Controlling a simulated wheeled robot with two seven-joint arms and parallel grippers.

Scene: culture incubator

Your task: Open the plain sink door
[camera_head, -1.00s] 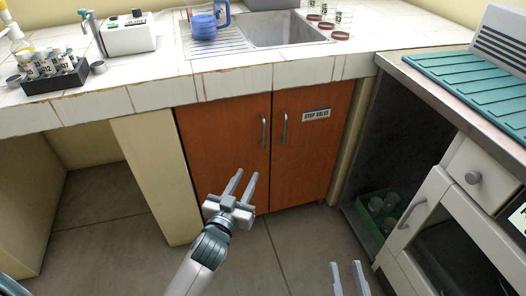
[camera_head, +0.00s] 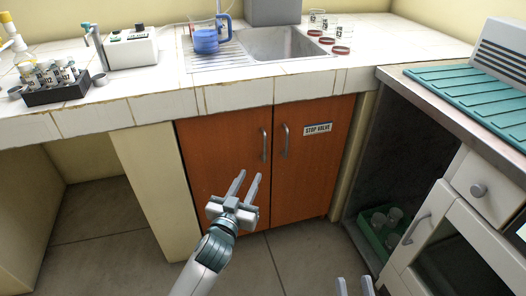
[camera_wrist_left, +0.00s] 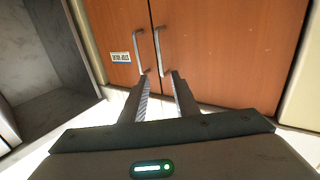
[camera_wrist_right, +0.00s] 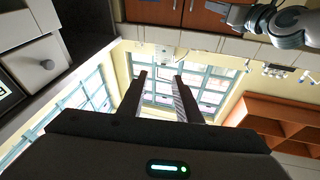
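The plain sink door (camera_head: 225,150) is the left of two orange-brown doors under the sink and is shut. Its vertical metal handle (camera_head: 264,145) is near the middle seam; in the left wrist view that handle (camera_wrist_left: 159,50) is the right one. The right door (camera_head: 310,170) bears a STOP VALVE label (camera_head: 318,129) and its own handle (camera_head: 285,141). My left gripper (camera_head: 247,181) is open and empty in front of the doors; in the head view its tips appear below the plain door's handle, apart from it. My right gripper (camera_head: 354,284) is open and empty, low in the picture.
A tiled counter (camera_head: 160,108) with a sink (camera_head: 285,45) and blue jug (camera_head: 205,40) is above the doors. A cream panel (camera_head: 155,185) stands left. On the right are a green crate (camera_head: 375,235) with bottles and a white cabinet (camera_head: 430,225). Floor is free at left.

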